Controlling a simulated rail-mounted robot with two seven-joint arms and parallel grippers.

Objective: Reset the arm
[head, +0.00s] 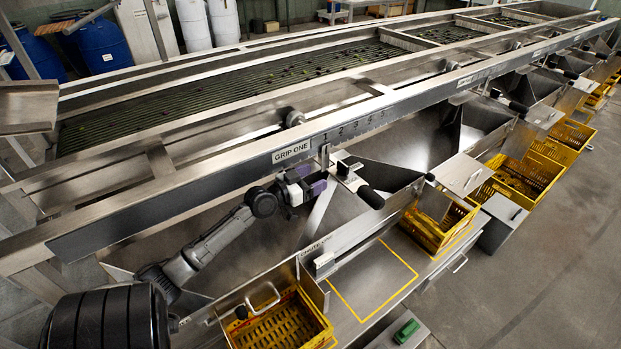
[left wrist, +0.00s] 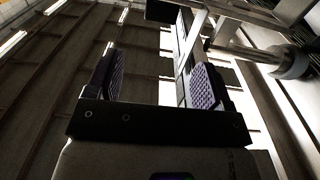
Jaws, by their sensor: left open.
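My left arm (head: 222,240) reaches up from the lower left in the head view. Its gripper (head: 312,186), with purple pads, is just below the long steel rail (head: 235,180), by the "GRIP ONE" label (head: 292,151). In the left wrist view the gripper (left wrist: 152,85) is open, with nothing seen between its textured pads. A small metal pointer (head: 325,157) hangs below the rail's number scale, right by the gripper. A lever with a black handle (head: 370,197) is just right of the gripper; I cannot tell whether they touch. My right gripper is not in view.
Steel chutes (head: 385,176) lie below the rail. Yellow crates stand below, one at the front (head: 322,322) and one further right (head: 425,238). A yellow-outlined patch (head: 372,283) on the bench is empty. A green item (head: 406,331) lies at the front edge. Grey floor (head: 560,270) is clear at right.

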